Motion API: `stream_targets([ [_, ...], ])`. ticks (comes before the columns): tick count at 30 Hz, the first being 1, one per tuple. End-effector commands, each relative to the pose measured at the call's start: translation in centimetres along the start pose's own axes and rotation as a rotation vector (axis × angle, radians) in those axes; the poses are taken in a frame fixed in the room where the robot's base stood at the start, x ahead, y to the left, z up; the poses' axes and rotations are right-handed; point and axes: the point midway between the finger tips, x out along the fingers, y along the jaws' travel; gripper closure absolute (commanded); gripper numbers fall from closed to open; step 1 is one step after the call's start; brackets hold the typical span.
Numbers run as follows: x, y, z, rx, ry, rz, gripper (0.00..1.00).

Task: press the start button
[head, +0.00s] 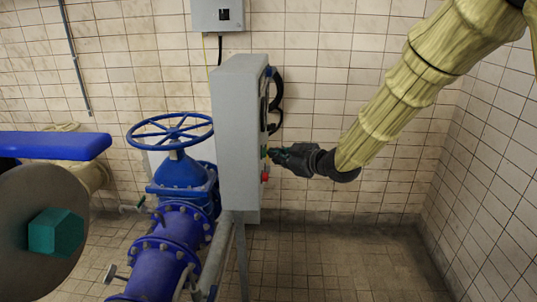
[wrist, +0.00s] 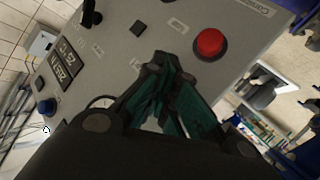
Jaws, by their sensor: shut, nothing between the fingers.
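The grey control box (head: 238,135) stands on a post, with its button face turned right toward my gripper (head: 271,154). My gripper is shut and empty, its fingertips very close to that face; I cannot tell if they touch. In the wrist view the shut fingers (wrist: 166,62) point at the panel beside the large red button (wrist: 210,43). No green button is clearly seen there; the fingers hide part of the panel. Labels are too blurred to read surely.
A blue valve wheel (head: 170,131) and blue pipes (head: 160,265) stand left of the box. The floor (head: 330,265) right of it is clear.

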Motion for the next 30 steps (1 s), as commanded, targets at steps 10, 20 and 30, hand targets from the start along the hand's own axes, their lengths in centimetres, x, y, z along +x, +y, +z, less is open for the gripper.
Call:
stream_targets([
  [10, 0.01, -0.02, -0.03, 0.000, 0.001, 0.000, 1.00],
  [20, 0.39, -0.33, -0.29, 0.000, 0.000, -0.001, 1.00],
  [30, 0.64, -0.50, -0.53, 0.000, 0.000, 0.000, 1.00],
])
